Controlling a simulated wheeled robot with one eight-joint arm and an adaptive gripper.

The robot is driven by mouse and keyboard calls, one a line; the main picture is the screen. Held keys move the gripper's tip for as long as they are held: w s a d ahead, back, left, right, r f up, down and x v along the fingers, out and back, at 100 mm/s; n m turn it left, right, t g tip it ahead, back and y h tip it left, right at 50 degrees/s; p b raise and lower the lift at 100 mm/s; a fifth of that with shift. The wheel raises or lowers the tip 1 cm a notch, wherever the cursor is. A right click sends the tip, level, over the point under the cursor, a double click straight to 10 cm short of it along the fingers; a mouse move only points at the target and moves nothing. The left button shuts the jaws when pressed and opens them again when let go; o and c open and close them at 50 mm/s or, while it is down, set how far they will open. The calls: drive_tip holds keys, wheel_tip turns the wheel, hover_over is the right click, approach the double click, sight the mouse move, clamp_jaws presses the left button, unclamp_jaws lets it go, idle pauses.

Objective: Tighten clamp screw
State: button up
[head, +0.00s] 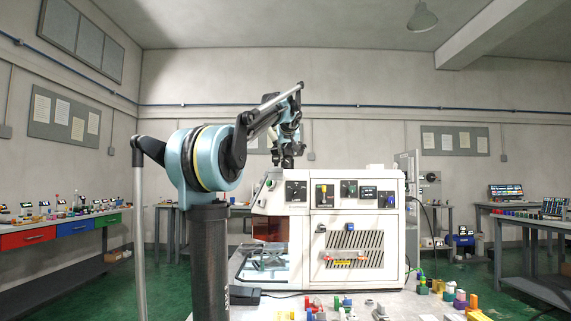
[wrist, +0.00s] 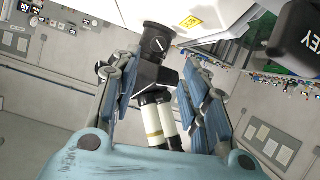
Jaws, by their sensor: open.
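My gripper (head: 287,163) hangs above the top left of the white machine (head: 415,235) in the head view. In the wrist view its two blue-padded fingers (wrist: 162,68) are spread apart. A black fitting with a round, slotted knob (wrist: 158,42) shows beyond and between the fingertips. Cream and black tubes (wrist: 155,122) run below the knob. I cannot tell whether the fingers touch the fitting, and nothing is clearly gripped. I cannot tell for certain which part is the clamp screw. The machine's front has several dark control panels (head: 296,191) and an opening at its lower left.
Several coloured small parts (head: 320,304) lie on the bench in front of the machine. A workbench with red and blue drawers (head: 28,237) stands left, and another table (head: 535,222) stands right.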

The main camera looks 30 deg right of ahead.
sight(287, 161)
drive_tip(key=x, duration=1.1)
